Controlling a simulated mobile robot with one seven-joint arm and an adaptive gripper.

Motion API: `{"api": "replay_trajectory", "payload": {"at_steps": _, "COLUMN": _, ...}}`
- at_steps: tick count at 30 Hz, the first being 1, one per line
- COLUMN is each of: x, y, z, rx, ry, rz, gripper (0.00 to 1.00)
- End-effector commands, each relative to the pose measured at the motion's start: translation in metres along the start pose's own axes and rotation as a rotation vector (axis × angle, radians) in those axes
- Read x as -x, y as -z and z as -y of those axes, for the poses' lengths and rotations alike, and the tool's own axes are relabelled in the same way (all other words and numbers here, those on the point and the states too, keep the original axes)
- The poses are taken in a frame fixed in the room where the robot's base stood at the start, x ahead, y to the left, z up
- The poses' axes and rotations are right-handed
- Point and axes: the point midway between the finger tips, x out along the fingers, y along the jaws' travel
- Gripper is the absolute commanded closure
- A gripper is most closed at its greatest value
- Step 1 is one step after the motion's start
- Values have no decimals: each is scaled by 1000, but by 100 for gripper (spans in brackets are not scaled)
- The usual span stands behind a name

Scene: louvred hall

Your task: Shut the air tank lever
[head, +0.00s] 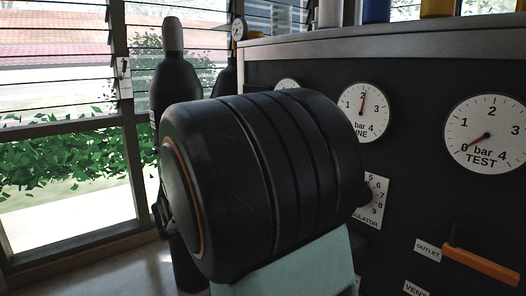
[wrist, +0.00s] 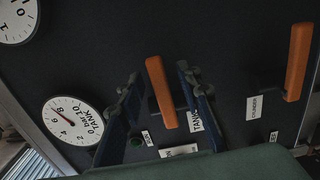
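The tank lever, an orange bar handle (wrist: 161,92) on the dark panel, shows in the wrist view beside a label reading TANK (wrist: 196,121). It stands nearly upright in the picture, slightly tilted. My gripper (wrist: 160,73) is open, with one finger on each side of this handle in the picture. Gaps show between the handle and both fingers; how deep the handle lies between them I cannot tell. In the head view my arm hides the gripper and the tank lever.
A second orange lever (wrist: 297,62), by a CYLINDER label, is to the right. A tank gauge (wrist: 72,120) is at left. In the head view, an orange OUTLET lever (head: 482,265) and a TEST gauge (head: 487,134) are at right; dark bottles (head: 174,80) stand by the louvred window.

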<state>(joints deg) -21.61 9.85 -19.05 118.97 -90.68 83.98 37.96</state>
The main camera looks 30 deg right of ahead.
Motion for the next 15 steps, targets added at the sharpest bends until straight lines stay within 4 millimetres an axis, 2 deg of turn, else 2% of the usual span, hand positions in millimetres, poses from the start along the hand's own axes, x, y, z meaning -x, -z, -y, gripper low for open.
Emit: {"api": "replay_trajectory", "payload": {"at_steps": 15, "x": 60, "y": 1, "z": 0, "rx": 0, "ry": 0, "rz": -3, "gripper": 68}}
